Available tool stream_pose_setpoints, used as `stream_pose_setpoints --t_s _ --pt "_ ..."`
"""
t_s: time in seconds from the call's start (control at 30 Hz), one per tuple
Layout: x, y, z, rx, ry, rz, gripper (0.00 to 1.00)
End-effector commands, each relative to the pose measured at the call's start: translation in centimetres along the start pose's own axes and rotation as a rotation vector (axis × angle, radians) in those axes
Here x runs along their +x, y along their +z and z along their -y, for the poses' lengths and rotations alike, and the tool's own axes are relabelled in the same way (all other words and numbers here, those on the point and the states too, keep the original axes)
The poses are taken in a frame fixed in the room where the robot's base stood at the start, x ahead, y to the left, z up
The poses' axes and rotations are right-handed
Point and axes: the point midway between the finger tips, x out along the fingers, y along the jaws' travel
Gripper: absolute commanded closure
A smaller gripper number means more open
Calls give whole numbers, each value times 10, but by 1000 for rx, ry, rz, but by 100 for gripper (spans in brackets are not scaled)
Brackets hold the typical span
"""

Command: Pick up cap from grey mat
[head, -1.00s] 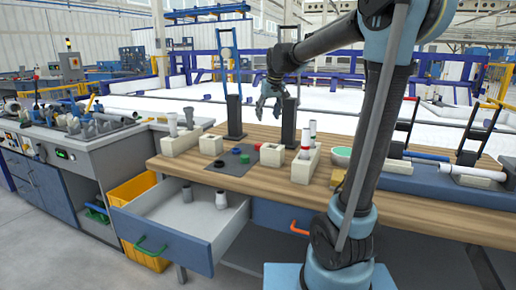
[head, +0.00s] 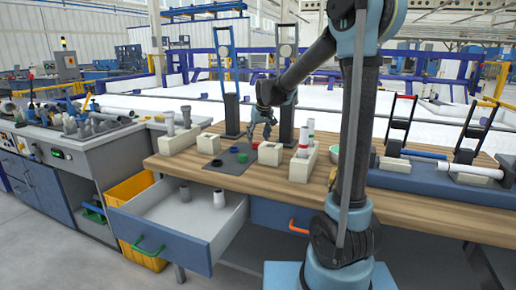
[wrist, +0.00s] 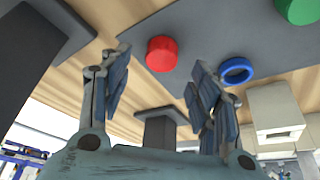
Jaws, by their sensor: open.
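The grey mat (head: 230,168) lies on the wooden bench and bears small caps. A red cap (wrist: 162,54) shows between my fingers in the wrist view, beyond their tips. A blue ring-like cap (wrist: 237,70) and a green cap (wrist: 298,10) are to its right. My gripper (head: 262,136) is open and empty, above the mat's back right part. Its fingers (wrist: 160,65) stand apart on both sides of the red cap, not touching it.
Pale blocks stand around the mat: one with grey pipes (head: 178,138) at left, an empty one (head: 209,143) behind, one (head: 270,153) at right. Another block (head: 302,168) holds pipes right of that. Dark upright stands (head: 232,115) rise behind. An open drawer (head: 165,215) juts out in front.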

Motion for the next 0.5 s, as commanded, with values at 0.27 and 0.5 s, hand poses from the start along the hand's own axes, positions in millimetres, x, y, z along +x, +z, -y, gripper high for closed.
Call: stream_pose_setpoints --t_s 0.27,0.5 --pt "30 4 1 0 0 0 43" --pt "34 4 0 1 0 0 43"
